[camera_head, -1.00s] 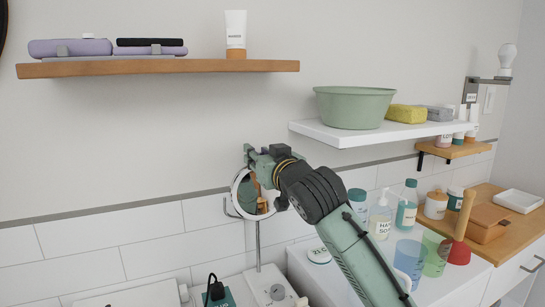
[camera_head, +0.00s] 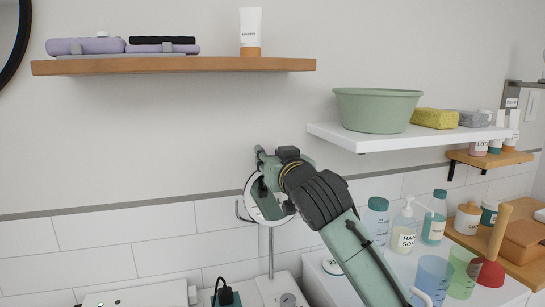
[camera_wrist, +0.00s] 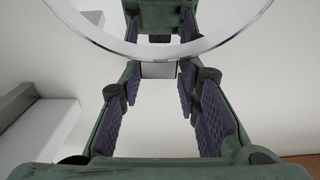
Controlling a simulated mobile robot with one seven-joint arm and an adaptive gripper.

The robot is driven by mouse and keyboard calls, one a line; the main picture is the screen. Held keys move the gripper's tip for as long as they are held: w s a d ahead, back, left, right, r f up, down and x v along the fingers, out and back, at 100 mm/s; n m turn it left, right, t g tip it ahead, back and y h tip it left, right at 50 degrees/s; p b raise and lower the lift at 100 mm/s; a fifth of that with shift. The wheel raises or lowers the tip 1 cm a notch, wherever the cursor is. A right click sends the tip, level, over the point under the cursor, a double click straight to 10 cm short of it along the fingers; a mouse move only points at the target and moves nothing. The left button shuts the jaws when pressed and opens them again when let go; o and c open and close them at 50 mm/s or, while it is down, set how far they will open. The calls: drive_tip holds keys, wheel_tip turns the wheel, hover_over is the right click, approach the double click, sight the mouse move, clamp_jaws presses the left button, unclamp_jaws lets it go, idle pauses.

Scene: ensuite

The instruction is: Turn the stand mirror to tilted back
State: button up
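The stand mirror (camera_head: 254,207) is a round mirror with a pale rim on a thin upright stem, seen in the head view at the lower middle, before the tiled wall. My gripper (camera_head: 262,172) is at its upper part and covers some of the face. In the wrist view, the mirror's curved rim (camera_wrist: 158,51) crosses the top, and the glass reflects my gripper. My gripper (camera_wrist: 158,76) has its two purple-padded fingers spread apart, with nothing held between them. I cannot tell whether a finger touches the rim. The mirror's exact tilt is unclear.
A wooden shelf (camera_head: 170,66) is above left, and a white shelf (camera_head: 350,137) with a green bowl (camera_head: 377,110) is above right. Bottles, cups and a plunger (camera_head: 491,270) stand right of my arm. A dark plug (camera_head: 224,293) is left of the mirror's stem.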

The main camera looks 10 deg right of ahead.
drive_tip(key=o, duration=0.3)
drive_tip(key=s+d, duration=0.2)
drive_tip(key=s, duration=0.9)
drive_tip(key=shift+s+d, duration=0.2)
drive_tip(key=shift+s, duration=0.2)
